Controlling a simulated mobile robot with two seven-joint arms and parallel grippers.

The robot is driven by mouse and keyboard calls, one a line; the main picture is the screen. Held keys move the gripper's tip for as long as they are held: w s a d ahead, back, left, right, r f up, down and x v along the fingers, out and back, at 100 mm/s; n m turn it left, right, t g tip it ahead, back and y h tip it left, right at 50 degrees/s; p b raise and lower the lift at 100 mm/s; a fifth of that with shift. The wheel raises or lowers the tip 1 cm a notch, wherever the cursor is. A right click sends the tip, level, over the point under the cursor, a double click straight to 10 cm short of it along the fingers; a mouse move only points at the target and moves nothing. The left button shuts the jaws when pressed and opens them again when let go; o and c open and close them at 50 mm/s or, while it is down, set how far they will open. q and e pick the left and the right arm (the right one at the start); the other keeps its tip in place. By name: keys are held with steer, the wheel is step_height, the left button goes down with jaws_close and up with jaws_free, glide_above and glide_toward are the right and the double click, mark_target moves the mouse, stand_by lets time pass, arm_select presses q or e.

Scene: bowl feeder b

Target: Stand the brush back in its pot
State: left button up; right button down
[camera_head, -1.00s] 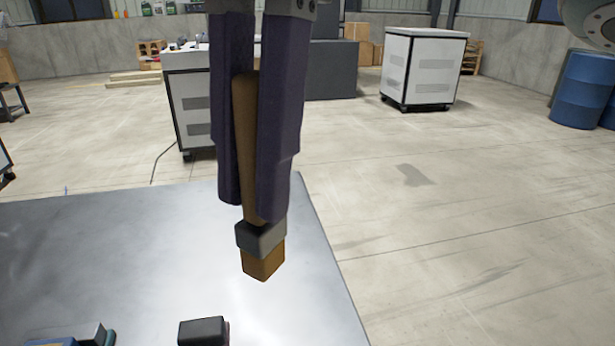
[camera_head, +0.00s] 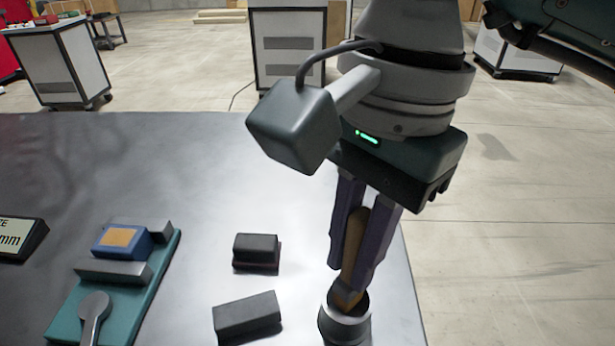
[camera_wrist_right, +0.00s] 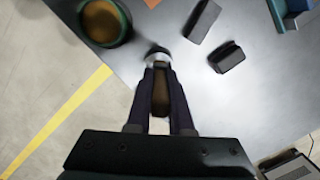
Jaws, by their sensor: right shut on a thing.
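My right gripper (camera_head: 350,266) points down at the right part of the table, its two purple fingers shut on the brush (camera_head: 354,238). The brush's brown handle shows between the fingers in the head view and also in the wrist view (camera_wrist_right: 160,95). The brush is nearly upright, its lower end at the mouth of the grey pot (camera_head: 345,328). The lower end appears within the pot's rim; how deep it reaches is hidden. The pot stands near the table's right edge and shows partly past the fingertips in the wrist view (camera_wrist_right: 157,55). My left gripper is not in view.
Two dark blocks (camera_head: 256,250) (camera_head: 247,316) lie left of the pot. Further left is a teal fixture (camera_head: 152,290) with a blue block, and a display box (camera_head: 20,238). A round bowl (camera_wrist_right: 128,30) is near the pot in the wrist view. The table's back left is clear.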

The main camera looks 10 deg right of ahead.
steer(key=shift+f, duration=1.9)
